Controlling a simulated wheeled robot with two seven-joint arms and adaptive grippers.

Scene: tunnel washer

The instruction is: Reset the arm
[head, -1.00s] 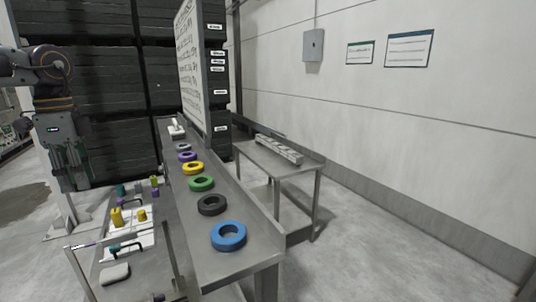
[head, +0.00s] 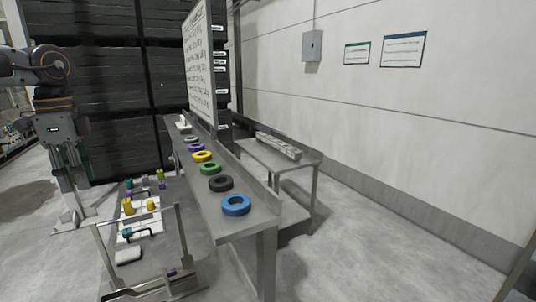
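My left gripper (head: 74,196) hangs pointing down at the left of the head view, in front of the dark stacked panels and left of the low cart. Its fingers look apart with nothing between them, though they are small and dark here. My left arm comes in from the left edge above it. My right gripper does not show in the head view.
A narrow steel table (head: 255,222) holds a row of coloured rings, the blue ring (head: 236,206) nearest. A low cart (head: 185,232) with small yellow and purple parts stands left of it. A second table (head: 312,163) carries a grey bar. Floor at the right is clear.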

